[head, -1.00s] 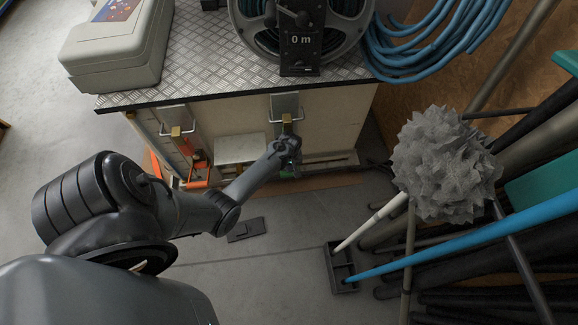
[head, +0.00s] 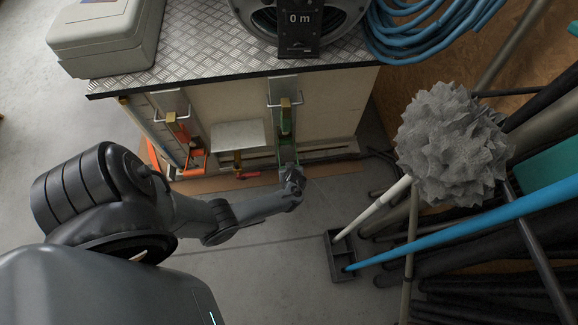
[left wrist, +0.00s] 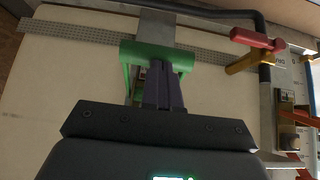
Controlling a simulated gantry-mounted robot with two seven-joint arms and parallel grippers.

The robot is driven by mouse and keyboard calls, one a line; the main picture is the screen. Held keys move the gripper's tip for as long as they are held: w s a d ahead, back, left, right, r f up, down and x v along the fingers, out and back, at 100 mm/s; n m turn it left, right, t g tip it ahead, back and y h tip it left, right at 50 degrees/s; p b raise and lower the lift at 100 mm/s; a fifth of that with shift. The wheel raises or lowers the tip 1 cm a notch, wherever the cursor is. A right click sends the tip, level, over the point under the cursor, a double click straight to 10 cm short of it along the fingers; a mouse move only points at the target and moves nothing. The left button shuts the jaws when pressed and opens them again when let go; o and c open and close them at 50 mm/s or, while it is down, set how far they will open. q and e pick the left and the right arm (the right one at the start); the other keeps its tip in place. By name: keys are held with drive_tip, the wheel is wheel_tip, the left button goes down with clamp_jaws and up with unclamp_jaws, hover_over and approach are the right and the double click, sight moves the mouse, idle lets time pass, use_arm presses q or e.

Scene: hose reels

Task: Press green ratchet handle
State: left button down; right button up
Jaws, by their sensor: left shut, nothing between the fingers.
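The green ratchet handle (head: 285,121) is on the front of the pale cabinet, below a metal bracket. Its wide green crossbar (left wrist: 180,57) and side arm show close up in the left wrist view. My left gripper (head: 289,171) is at the lower end of the green parts in the head view and hides some of them. In the left wrist view the two dark fingers (left wrist: 163,72) are together and empty, with their tips at the crossbar. Whether they touch it I cannot tell. My right gripper is not in view.
An orange handle (head: 190,161) is at the cabinet's left. A grey spiky ball (head: 453,143) and poles crowd the right. The floor before the cabinet has free room.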

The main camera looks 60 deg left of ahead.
use_arm(q)
drive_tip(key=f+b, duration=0.2)
drive_tip(key=shift+a+f+y, duration=0.2)
drive_tip(key=shift+f+y, duration=0.1)
drive_tip(key=shift+f, duration=0.1)
drive_tip(key=shift+s+f, duration=0.1)
drive_tip(key=shift+d, duration=0.1)
drive_tip(key=p+v, duration=0.8)
drive_tip(key=v, duration=0.2)
drive_tip(key=shift+d+f, duration=0.2)
drive_tip(key=shift+d, duration=0.1)
drive_tip(key=shift+a, duration=0.1)
